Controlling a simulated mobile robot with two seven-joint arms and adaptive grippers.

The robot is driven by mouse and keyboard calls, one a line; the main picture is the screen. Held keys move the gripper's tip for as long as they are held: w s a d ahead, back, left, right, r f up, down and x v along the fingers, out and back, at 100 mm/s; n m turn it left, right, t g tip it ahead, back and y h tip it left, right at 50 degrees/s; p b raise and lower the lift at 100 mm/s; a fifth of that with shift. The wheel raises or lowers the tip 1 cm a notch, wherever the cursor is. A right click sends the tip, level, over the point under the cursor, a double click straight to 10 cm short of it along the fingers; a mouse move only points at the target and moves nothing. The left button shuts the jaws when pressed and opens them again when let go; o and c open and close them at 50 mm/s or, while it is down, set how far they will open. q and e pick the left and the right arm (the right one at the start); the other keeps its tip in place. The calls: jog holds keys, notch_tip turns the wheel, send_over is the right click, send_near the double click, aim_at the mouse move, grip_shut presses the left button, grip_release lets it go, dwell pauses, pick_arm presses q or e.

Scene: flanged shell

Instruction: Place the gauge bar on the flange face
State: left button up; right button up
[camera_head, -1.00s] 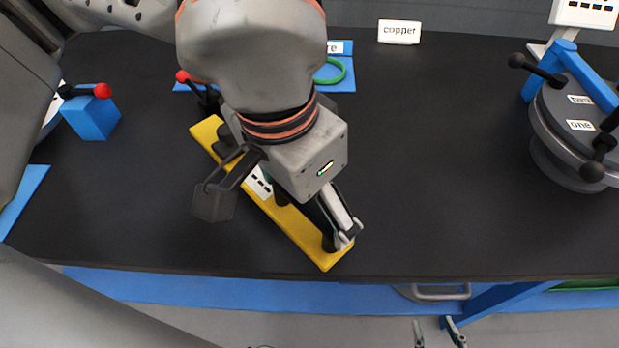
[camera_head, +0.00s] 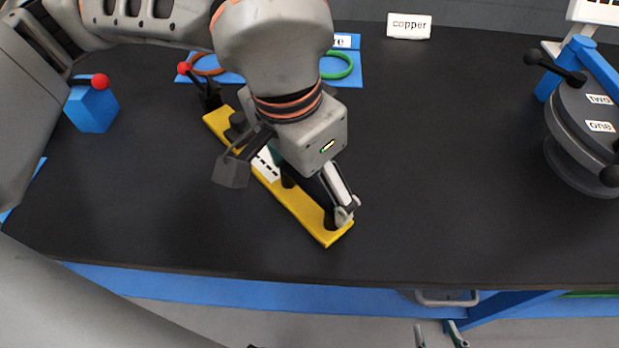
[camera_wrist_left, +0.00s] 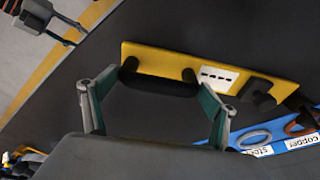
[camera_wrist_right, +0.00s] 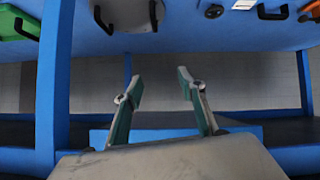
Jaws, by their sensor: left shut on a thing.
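The gauge bar (camera_head: 300,206) is a long yellow bar with a black handle, a white marked label and a dark block towards its far end. My left gripper (camera_head: 290,182) is shut on it at the handle and hides part of it. In the left wrist view the fingers (camera_wrist_left: 155,92) stand at the two ends of the black handle, with the yellow bar (camera_wrist_left: 150,58) beyond. I cannot tell how high the bar is above the table. The flanged shell (camera_head: 563,130), dark grey and round, stands at the right, partly out of frame. My right gripper (camera_wrist_right: 160,90) is open and empty, below the table's front edge.
A blue block with a red-knobbed lever (camera_head: 92,108) stands at the left. A blue mat (camera_head: 348,75) with rings lies behind my left gripper. The black table (camera_head: 450,170) is clear between the bar and the shell.

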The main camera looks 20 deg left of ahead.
pick_arm(q)
jog(key=o, duration=1.8)
jog(key=shift+f, duration=0.15)
